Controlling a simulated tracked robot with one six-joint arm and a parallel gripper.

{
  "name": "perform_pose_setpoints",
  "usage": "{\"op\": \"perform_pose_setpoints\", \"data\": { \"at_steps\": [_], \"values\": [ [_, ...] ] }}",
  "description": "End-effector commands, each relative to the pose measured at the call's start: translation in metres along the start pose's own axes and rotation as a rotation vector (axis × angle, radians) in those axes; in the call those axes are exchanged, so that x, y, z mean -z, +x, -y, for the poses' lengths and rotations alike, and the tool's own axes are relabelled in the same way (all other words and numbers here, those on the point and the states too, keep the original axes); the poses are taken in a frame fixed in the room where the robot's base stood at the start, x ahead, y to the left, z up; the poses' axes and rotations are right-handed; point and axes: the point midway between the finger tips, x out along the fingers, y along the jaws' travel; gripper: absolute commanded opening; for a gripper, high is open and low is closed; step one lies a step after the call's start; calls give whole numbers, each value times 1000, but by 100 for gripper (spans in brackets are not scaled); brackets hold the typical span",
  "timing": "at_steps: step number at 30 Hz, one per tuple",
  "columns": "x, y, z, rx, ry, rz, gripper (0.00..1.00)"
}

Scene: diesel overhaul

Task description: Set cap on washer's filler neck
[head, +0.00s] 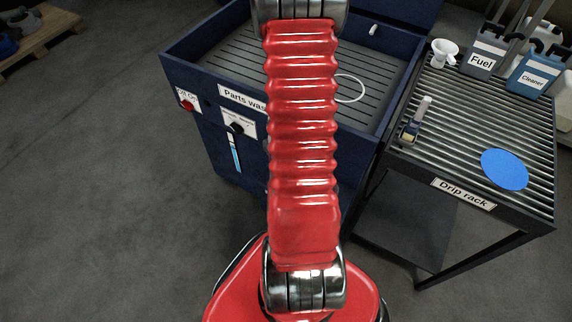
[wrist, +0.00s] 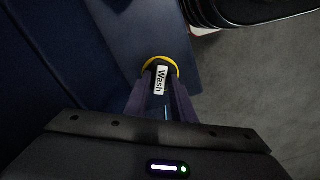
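In the wrist view, a round yellow cap (wrist: 150,64) with a dark grip tab and a white "Wash" label (wrist: 161,80) sits between my fingertips. My gripper (wrist: 161,88) appears shut on the tab, with a finger on each side of it. A dark blue panel lies behind the cap. The parts washer (head: 190,72) is a dark blue tub behind my arm in the head view. My gripper and the cap do not show in that view. I cannot make out the filler neck in either view.
The drip rack (head: 462,130) stands right of the washer, with a blue disc (head: 503,168), a small bottle-like item (head: 412,124), a white funnel (head: 444,50), a Fuel jug (head: 483,60) and a Cleaner jug (head: 533,75). A white ring (head: 349,88) lies in the tub.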

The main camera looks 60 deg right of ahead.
Motion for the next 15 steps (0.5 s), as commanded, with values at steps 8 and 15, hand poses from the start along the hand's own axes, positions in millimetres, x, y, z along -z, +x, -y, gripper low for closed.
{"op": "perform_pose_setpoints", "data": {
  "at_steps": [8, 15],
  "values": [
    [0, 0, 0, 0, 0, 0, 34],
    [0, -2, 0, 0, 0, -1, 34]
  ]
}}
